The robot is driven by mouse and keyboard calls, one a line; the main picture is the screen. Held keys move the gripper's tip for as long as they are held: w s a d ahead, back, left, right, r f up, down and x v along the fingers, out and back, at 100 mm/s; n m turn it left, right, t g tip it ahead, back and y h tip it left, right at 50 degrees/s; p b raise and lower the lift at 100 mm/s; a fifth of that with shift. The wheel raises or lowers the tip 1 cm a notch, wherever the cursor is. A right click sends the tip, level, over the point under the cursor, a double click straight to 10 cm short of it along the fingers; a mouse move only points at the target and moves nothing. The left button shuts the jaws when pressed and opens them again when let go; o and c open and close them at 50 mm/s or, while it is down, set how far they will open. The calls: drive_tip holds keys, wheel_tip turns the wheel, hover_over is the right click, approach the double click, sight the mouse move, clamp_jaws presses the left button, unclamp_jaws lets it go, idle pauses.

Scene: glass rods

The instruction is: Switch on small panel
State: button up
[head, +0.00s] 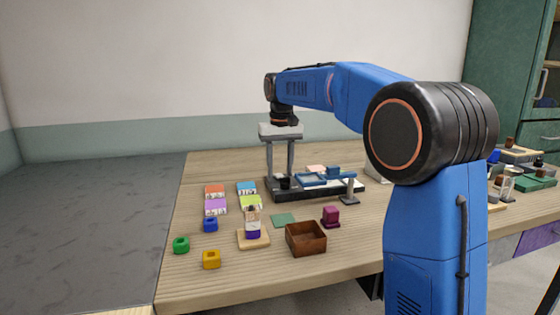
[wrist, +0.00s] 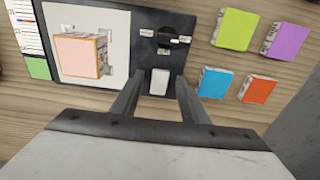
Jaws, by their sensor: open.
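A dark panel (wrist: 148,48) shows in the wrist view, with a black knob (wrist: 167,38) and small white labels beside it. A white rocker-like switch (wrist: 159,81) sits below the knob. I cannot tell whether it is on. In the head view the dark base (head: 313,193) stands on the table, partly behind my gripper. My gripper (head: 280,172) points down over its left end, fingers apart and empty. In the wrist view the fingertips of my gripper (wrist: 158,88) appear on either side of the white switch; contact cannot be told.
A pale plate with a pink-topped block (wrist: 82,55) lies left of the knob. Several coloured blocks (wrist: 233,30) lie to the right. In the head view a brown open box (head: 306,240), a magenta piece (head: 330,216) and green (head: 181,245) and yellow (head: 211,259) pieces stand nearer.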

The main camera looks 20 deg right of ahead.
wheel_tip(320, 180, up, 17)
drive_tip(key=s, duration=0.1)
drive_tip(key=shift+r, duration=0.15)
idle(0.4)
drive_tip(key=shift+s, duration=0.1)
